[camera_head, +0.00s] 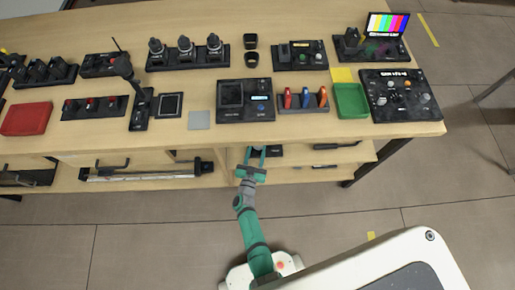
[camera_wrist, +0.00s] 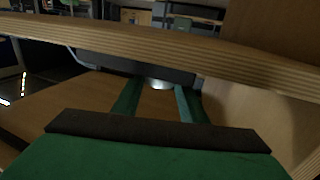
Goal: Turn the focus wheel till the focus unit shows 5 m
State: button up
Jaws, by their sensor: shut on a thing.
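The wheel sits at the front of a dark box, likely the focus unit (camera_wrist: 120,63), just under the tabletop. In the head view, part of a black unit (camera_head: 273,151) shows beside the fingers. No distance reading can be made out in either view.
The tabletop edge (camera_wrist: 180,52) runs close above the fingers. A wooden panel (camera_wrist: 250,120) stands close on the right in the wrist view. Above, the table (camera_head: 320,133) holds several black control units, a red tray (camera_head: 27,119) and a green tray (camera_head: 351,101). Floor in front is clear.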

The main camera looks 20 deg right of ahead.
jog(key=shift+w+a+m+g+h, duration=0.1)
jog(key=shift+a+m+g+h, duration=0.05)
jog(key=shift+m+g+h, duration=0.4)
jog(key=shift+w+a+m+g+h, duration=0.1)
jog(key=shift+m+g+h, duration=0.3)
jog(key=shift+h, duration=0.25)
jog(key=o, duration=1.1)
jog(key=shift+c, duration=0.2)
jog(key=v, duration=1.1)
jog(key=shift+d+f, duration=0.1)
